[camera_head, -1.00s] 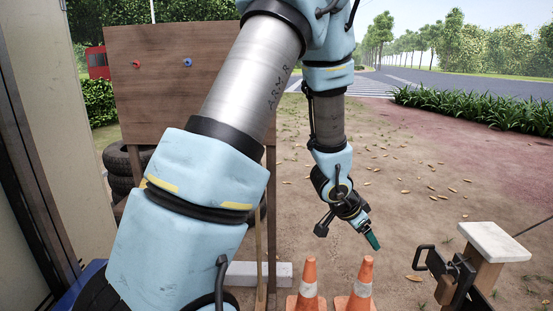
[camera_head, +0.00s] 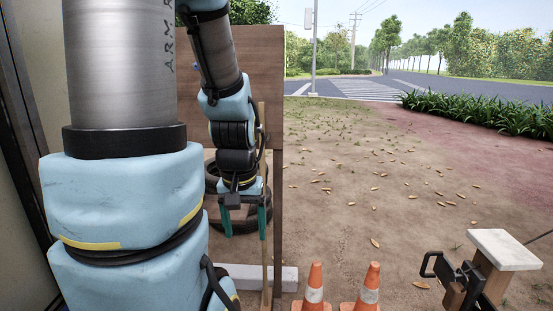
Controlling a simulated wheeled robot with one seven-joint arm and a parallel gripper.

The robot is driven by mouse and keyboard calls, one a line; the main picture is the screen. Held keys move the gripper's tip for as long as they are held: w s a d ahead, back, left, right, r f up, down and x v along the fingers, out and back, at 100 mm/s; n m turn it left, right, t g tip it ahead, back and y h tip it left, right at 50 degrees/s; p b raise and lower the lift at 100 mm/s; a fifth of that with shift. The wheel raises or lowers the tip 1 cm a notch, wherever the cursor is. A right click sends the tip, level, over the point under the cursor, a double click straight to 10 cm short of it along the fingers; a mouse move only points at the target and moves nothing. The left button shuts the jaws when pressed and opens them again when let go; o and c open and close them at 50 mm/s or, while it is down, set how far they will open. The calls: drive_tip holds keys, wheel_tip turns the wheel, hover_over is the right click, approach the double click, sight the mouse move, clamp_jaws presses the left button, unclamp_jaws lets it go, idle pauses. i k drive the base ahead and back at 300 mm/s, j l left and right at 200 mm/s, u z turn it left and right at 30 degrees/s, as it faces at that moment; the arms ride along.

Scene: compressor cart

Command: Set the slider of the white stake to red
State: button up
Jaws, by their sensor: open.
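The white-topped wooden stake (camera_head: 503,249) stands at the lower right, its lower part cut off by the picture's edge. A black metal piece with a loop handle (camera_head: 457,274), which looks like the slider, is on its left side. No red mark shows on the stake, so I cannot tell the slider's setting. My gripper (camera_head: 244,222) hangs pointing down left of the picture's middle, far left of the stake. Its two green-tipped fingers are apart with nothing between them.
Two orange-and-white cones (camera_head: 314,291) stand between my gripper and the stake. A brown wooden board (camera_head: 266,80) stands behind my arm, with black tires (camera_head: 217,181) near it. A pale block (camera_head: 283,278) lies by the cones. Open dirt ground lies in the middle.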

sight(445, 271)
drive_tip(key=z, duration=1.45)
